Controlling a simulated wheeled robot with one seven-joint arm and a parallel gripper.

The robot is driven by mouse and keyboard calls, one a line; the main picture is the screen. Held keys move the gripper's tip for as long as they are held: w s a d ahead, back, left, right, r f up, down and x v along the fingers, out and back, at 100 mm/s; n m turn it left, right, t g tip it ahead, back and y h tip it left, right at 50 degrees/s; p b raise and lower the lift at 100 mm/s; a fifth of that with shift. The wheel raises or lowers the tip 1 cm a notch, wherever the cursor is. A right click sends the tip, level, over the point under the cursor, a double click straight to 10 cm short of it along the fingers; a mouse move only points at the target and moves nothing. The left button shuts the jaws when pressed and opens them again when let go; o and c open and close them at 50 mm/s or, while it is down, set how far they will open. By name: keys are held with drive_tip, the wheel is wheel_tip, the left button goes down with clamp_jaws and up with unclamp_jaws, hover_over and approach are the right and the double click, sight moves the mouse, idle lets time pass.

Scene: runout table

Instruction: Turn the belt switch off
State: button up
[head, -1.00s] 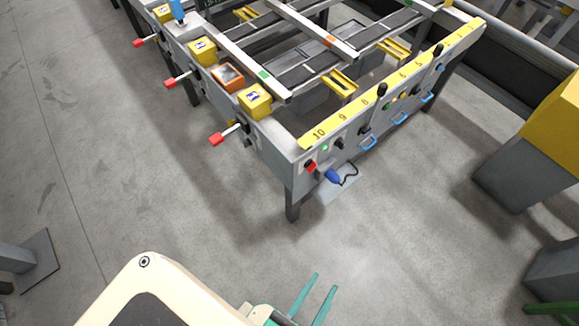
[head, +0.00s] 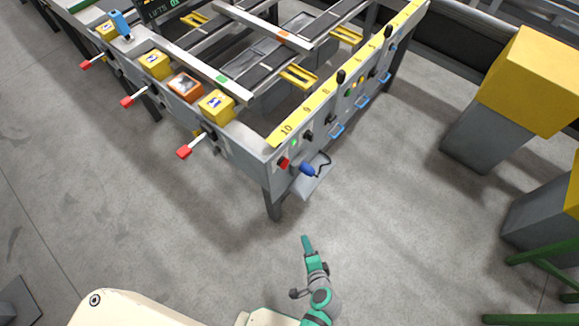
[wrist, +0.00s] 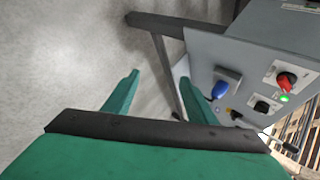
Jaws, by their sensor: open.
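A red rotary knob (head: 284,163) sits on the near end panel of the runout table (head: 262,144). In the wrist view the red knob (wrist: 286,81) is on a pale plate, with a lit green lamp (wrist: 284,98) beside it. A black knob (wrist: 264,105) is next to it. Labels are too small to read, so I cannot tell which knob is the belt switch. My gripper (head: 306,243) is below the panel in the head view, apart from it. In the wrist view its open, empty fingers (wrist: 160,77) are left of the knobs.
Red-tipped levers (head: 184,152) stick out from the table's left side. A yellow-topped grey post (head: 490,125) stands at the right. The floor around my gripper is clear.

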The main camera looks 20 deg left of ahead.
drive_tip(key=w+a+m+y, duration=0.1)
drive_tip(key=w+a+y, duration=0.15)
drive_tip(key=w, duration=0.35)
drive_tip(key=g+y, duration=0.2)
drive_tip(key=y, duration=0.8)
approach(287, 165)
drive_tip(key=shift+m+h, duration=0.25)
drive_tip(key=shift+m, duration=0.15)
drive_tip(key=x, duration=0.9)
drive_tip(key=shift+c, duration=0.7)
drive_tip(key=c, duration=0.9)
